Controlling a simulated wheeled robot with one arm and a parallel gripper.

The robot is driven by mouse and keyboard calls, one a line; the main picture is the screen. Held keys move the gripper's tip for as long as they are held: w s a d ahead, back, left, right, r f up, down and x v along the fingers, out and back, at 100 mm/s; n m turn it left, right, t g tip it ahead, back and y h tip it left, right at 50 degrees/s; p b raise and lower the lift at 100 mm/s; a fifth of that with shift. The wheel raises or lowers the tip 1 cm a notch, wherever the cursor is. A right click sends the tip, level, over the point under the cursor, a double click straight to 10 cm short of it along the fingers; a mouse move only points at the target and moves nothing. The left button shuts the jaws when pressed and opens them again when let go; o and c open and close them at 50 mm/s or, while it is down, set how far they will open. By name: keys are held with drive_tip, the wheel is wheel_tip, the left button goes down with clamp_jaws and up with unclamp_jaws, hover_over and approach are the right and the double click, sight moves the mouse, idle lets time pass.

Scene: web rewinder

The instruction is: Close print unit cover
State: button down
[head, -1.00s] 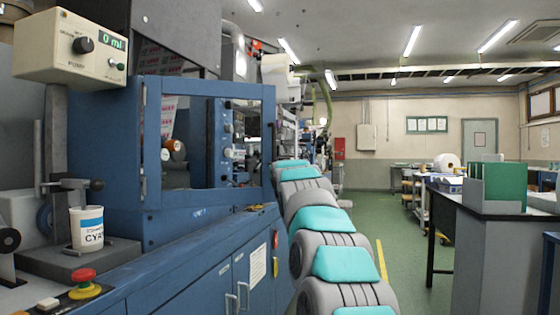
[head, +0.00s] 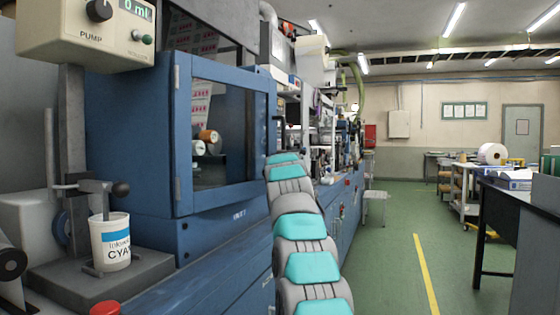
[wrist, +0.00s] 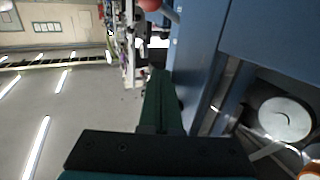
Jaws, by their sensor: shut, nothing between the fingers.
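The print unit cover (head: 183,140) is a blue-framed window door, hinged on its left side, on the blue machine. It lies roughly along the machine front. I cannot tell whether it is fully flush. Printed web and orange-ended rolls show through its pane. In the wrist view, the blue frame (wrist: 207,75) runs close along the right of my gripper (wrist: 160,78). The dark green fingers are together and empty. I cannot tell whether they touch the cover. In the head view my arm reaches up to the cover's right edge, and the fingers are not clearly visible there.
A pump box (head: 88,35) and a white cyan ink cup (head: 110,243) stand at the left. A red button (head: 105,308) is at the bottom left. A dark-topped table (head: 505,190) stands at the right. The green aisle floor (head: 395,260) between is clear.

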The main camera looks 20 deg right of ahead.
drive_tip(key=shift+w+a+r+p, duration=0.1)
drive_tip(key=shift+w+a+p, duration=0.3)
drive_tip(key=shift+w+a, duration=0.65)
drive_tip(key=shift+d, duration=0.1)
drive_tip(key=shift+d, duration=0.1)
